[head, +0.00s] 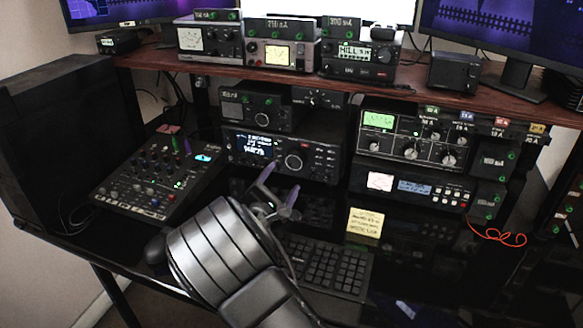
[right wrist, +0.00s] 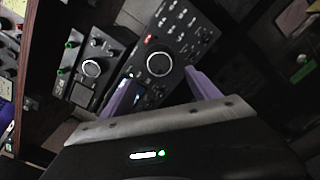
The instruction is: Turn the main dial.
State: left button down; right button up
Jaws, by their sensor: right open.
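The main dial (head: 293,161) is a large round knob with a pale ring, on the front of the black radio (head: 325,158) with a lit blue-white display (head: 255,146). My right gripper (head: 278,186) is open, its purple fingers in front of and below the radio in the head view. In the right wrist view the dial (right wrist: 159,64) lies beyond the open gripper (right wrist: 160,78), roughly between its fingertips. The fingers look apart from the dial, and nothing is between them. My left gripper is not in view.
A smaller radio (head: 262,107) with its own knob sits above. A mixer (head: 160,177) is at left, and a tuner (head: 405,140) and a lower unit (head: 412,188) at right. A keyboard (head: 325,270) and a yellow note (head: 365,222) are on the dark desk. A wooden shelf (head: 400,88) overhangs the radios.

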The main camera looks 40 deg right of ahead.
aim_at(293, 163)
jog(key=x, duration=0.7)
jog(key=shift+w+d, duration=0.15)
jog(key=shift+d, duration=0.15)
jog(key=c, duration=1.4)
